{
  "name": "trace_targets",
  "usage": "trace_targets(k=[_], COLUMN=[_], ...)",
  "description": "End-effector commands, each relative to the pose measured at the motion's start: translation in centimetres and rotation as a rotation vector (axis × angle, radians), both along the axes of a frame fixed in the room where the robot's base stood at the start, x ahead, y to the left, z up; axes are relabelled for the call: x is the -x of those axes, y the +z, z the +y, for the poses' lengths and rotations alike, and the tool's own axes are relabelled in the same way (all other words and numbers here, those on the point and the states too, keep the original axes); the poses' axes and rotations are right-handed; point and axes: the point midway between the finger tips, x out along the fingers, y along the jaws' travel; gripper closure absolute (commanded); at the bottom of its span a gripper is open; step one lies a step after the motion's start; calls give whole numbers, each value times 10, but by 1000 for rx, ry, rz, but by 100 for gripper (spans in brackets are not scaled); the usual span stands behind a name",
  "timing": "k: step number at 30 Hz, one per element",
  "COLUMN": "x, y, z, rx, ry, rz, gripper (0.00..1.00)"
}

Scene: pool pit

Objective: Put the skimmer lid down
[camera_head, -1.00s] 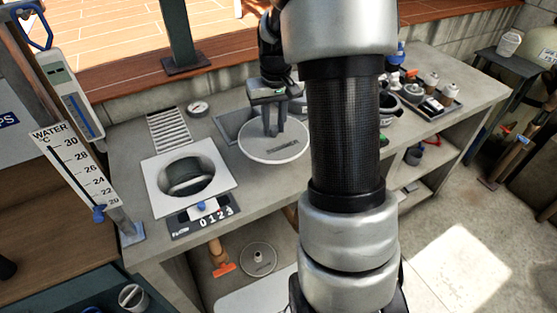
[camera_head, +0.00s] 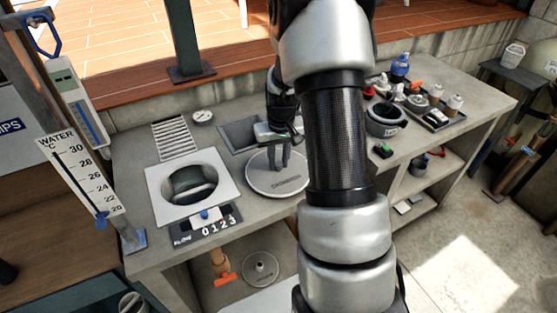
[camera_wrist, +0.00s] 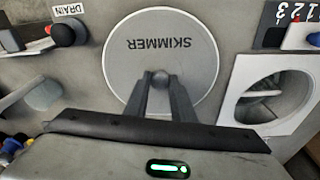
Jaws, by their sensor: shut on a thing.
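The square white skimmer frame (camera_head: 163,208) has an open round hole.
The grey counter (camera_head: 330,195) has bare room around the lid. A grey pot (camera_head: 385,120) and a tray of bottles (camera_head: 437,118) stand right.

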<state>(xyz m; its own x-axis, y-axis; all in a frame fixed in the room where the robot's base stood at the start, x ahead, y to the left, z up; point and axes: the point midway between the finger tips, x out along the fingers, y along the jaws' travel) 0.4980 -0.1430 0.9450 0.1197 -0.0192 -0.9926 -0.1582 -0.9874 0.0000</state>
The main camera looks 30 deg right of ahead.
Motion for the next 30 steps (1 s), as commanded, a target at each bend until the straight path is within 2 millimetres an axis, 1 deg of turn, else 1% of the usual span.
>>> trace_targets(k=[4,5,6,8,16,20,23,30], x=[0,0,0,0,0,0,1,8], y=[-4,-4,-3,-3,-3,5,19,72], z=[0,0,0,0,0,0,0,1], rx=[0,0,0,0,0,0,2,2], ry=[0,0,0,0,0,0,0,0], rz=[-1,0,0,0,0,-1,-4,-4], gripper=[100,76,69,59,59,59,59,59])
